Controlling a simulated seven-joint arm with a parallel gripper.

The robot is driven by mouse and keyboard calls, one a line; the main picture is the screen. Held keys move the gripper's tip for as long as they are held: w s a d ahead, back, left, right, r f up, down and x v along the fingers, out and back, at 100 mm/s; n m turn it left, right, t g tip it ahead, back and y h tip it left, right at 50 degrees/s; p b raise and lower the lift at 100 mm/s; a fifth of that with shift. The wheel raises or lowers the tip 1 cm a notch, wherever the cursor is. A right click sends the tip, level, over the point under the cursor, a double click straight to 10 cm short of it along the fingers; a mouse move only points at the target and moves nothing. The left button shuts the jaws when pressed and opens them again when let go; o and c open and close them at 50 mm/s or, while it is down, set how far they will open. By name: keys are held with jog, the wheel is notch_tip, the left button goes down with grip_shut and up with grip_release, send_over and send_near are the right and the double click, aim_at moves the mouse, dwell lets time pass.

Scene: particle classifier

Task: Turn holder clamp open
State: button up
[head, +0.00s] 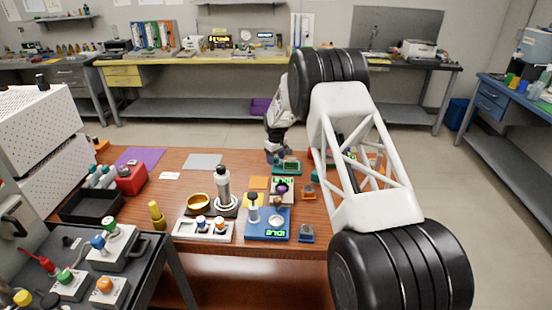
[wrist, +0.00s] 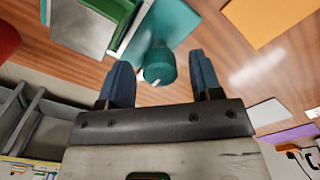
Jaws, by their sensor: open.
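In the wrist view, my gripper (wrist: 162,80) is open, with its two dark blue fingers spread. A teal round knob-like part (wrist: 160,64) shows between the fingers, with a visible gap on either side. It appears to belong to the teal holder (wrist: 165,25), which has a grey plate beside it. I cannot tell for certain that the knob is the clamp. In the head view, a teal device (head: 287,167) stands on the brown table, just below the end of my arm. My fingertips are hard to make out there.
A red box (head: 130,179) is at left. My arm hides the table's right side.

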aim_at(277, 158)
jog(key=shift+r, duration=3.9)
jog(key=shift+s+d+r, duration=0.2)
jog(key=shift+r, duration=0.25)
jog(key=s+d+r+m, duration=0.2)
jog(key=s+d+r, duration=0.3)
jog(key=s+r, duration=0.45)
jog(key=s+d+r+m+t, duration=0.1)
jog(key=s+d+r, duration=0.6)
jog(key=s, duration=0.4)
jog(key=s+d+r+m, duration=0.2)
jog(key=s+d+r, duration=0.2)
jog(key=s+r, duration=0.6)
jog(key=s+d+r+m+t, duration=0.1)
jog(key=s+d+r, duration=0.15)
jog(key=s, duration=0.75)
jog(key=s+d+r+m, duration=0.1)
jog(key=s+d, duration=0.2)
jog(key=s, duration=0.7)
jog(key=s+d+f+m, duration=0.1)
jog(key=s+f, duration=0.1)
jog(key=s, duration=0.8)
jog(key=s+d+f+m, duration=0.1)
jog(key=s+d+f, duration=0.1)
jog(key=s, duration=0.8)
jog(key=shift+s+f+t, duration=0.3)
jog(key=shift+s+f, duration=0.05)
jog(key=shift+f, duration=0.35)
